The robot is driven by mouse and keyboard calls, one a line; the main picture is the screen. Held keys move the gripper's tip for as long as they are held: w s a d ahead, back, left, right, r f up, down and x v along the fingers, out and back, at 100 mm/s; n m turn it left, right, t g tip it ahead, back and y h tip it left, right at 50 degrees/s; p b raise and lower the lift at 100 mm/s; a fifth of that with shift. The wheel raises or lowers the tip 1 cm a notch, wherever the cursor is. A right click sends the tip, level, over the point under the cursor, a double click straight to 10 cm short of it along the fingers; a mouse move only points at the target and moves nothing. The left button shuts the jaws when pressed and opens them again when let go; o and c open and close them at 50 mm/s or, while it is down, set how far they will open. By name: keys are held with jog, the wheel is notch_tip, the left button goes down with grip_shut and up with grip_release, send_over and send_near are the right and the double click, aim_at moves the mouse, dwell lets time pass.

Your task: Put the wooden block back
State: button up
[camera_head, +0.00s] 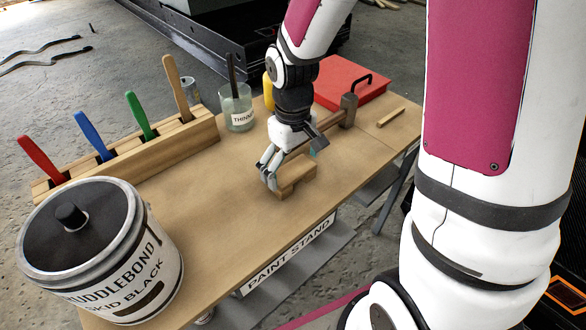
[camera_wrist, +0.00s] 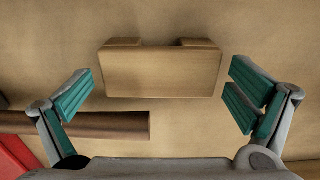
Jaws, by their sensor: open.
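The light wooden block (camera_head: 297,177) lies on the wooden bench top (camera_head: 215,215), right beneath my gripper (camera_head: 291,168). The block also shows in the wrist view (camera_wrist: 160,72), with two raised parts along its far edge. My gripper is open there (camera_wrist: 163,95), one teal-padded finger on each side of the block's near edge. Clear gaps show between the pads and the block's ends. In the head view a finger partly covers the block's left side. I cannot tell the exact height of the fingers over the bench.
A hammer (camera_head: 347,108) lies close behind my gripper; its brown handle (camera_wrist: 100,125) passes near the left finger. A red case (camera_head: 345,80), thinner jar (camera_head: 236,112), wooden rack (camera_head: 165,150) with coloured-handled tools and large paint can (camera_head: 120,275) surround it. The bench middle is clear.

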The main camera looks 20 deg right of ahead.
aim_at(293, 170)
notch_tip(293, 170, up, 10)
jog(key=r+p, duration=0.1)
jog(key=p, duration=0.2)
jog(key=s+r+m, duration=0.2)
jog(key=s+r, duration=0.2)
jog(key=s, duration=0.8)
jog(key=s+r+m+t, duration=0.1)
jog(key=s+r, duration=0.4)
jog(key=s, duration=0.8)
jog(key=shift+s+d+r+m, duration=0.15)
jog(key=shift+r+m, duration=0.15)
jog(key=shift+m, duration=0.1)
notch_tip(293, 170, up, 17)
jog(key=t+p, duration=0.3)
jog(key=p, duration=1.1)
jog(key=shift+p, duration=0.4)
